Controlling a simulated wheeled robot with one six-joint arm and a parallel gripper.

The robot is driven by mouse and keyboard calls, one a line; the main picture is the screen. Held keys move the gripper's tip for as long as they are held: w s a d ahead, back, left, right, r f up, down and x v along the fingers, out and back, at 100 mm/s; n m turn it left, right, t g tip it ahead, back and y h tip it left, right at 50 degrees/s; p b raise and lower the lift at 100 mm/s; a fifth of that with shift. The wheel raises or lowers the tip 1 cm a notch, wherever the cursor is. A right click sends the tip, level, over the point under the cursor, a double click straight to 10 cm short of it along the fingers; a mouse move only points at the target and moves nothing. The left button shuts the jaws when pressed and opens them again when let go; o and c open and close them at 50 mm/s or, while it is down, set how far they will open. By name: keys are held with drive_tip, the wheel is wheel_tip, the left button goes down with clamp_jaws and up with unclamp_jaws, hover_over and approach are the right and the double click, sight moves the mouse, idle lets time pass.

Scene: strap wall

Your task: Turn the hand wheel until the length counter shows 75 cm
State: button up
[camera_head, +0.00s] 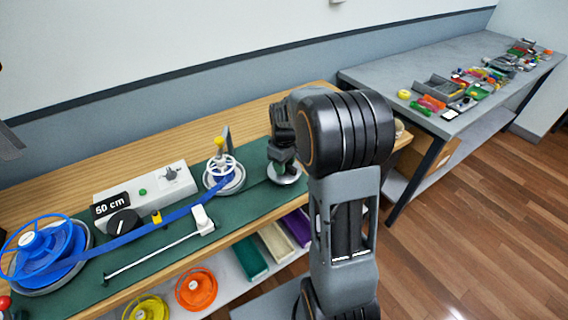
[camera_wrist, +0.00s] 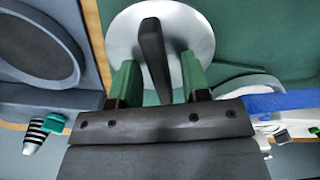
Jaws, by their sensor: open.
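The hand wheel (camera_head: 222,168), a white spoked ring with a yellow knob, sits on a grey disc on the green mat. A blue strap (camera_head: 150,227) runs from it to a blue reel (camera_head: 42,246). My gripper (camera_head: 284,165) is right of the wheel, pointing down over a silver disc (camera_head: 288,180). In the wrist view, its green fingers (camera_wrist: 159,80) are open, with a dark lever (camera_wrist: 152,42) on the disc between them. Contact cannot be told.
A white-ended rod (camera_head: 160,255) lies in front of the strap. Orange (camera_head: 196,289) and yellow (camera_head: 147,308) reels are on the shelf below. A side table (camera_head: 440,75) holds loose items. My arm hides the bench's right part.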

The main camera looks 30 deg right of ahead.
clamp_jaws()
drive_tip(key=shift+m, duration=2.8)
unclamp_jaws()
wheel_tip(320, 180, up, 14)
drive_tip(key=shift+p, duration=0.3)
drive_tip(key=shift+f, duration=0.1)
